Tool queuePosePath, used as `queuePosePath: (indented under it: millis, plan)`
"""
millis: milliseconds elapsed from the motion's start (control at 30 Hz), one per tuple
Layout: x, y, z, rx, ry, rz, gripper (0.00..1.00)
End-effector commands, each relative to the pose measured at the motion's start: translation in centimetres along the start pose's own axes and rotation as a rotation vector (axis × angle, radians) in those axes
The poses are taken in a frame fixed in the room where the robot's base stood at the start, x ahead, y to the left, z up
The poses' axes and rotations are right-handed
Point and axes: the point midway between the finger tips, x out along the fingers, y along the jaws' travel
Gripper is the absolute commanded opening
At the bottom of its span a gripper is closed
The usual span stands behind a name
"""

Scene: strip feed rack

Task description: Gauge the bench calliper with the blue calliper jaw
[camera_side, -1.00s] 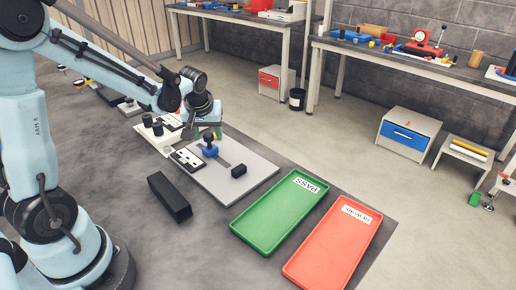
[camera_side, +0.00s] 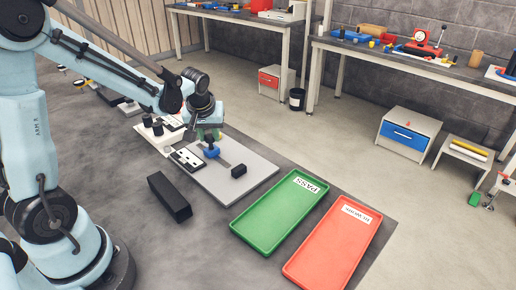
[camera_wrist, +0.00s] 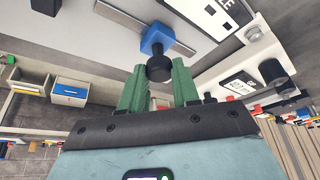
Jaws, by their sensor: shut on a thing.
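The bench calliper is a pale grey plate (camera_side: 245,187) with a slot, lying on the dark bench. Its blue calliper jaw (camera_side: 212,152) sits at the far-left part of the slot and carries a black knob. In the side view my gripper (camera_side: 209,135) is just above the jaw. A black block (camera_side: 238,171) stands on the plate at the right, apart from the jaw.
A green PASS tray (camera_side: 245,232) and a red tray (camera_side: 296,272) lie to the right. A long black block (camera_side: 169,196) lies in front of the plate. A white label plate (camera_side: 187,160) and a white fixture with black knobs (camera_side: 152,137) are at the left.

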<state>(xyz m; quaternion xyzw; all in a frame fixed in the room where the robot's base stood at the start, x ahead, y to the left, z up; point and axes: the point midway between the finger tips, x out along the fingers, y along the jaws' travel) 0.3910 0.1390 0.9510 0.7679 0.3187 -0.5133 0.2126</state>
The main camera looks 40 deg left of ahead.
Motion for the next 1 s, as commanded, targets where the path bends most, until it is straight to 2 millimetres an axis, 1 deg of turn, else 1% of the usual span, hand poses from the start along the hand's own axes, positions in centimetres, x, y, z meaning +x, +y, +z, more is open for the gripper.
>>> queuePosePath:
  millis: [200,400,533,867,900,967,1000]
  plan:
    - [-1.3,3.5,3.2,0.01,-0.001,0.004,0.0]
    - [-2.3,6.1,5.6,0.007,-0.001,0.004,0.0]
    - [-2.6,6.8,6.3,0.003,0.0,0.003,0.0]
    - [-2.7,7.1,6.6,0.003,-0.004,0.007,0.0]
    - [-2.7,7.1,6.6,0.003,-0.004,0.007,0.35]
    - [-2.7,7.1,6.6,0.003,-0.004,0.007,0.45]
    - [-2.7,7.1,6.5,0.003,-0.004,0.006,0.51]
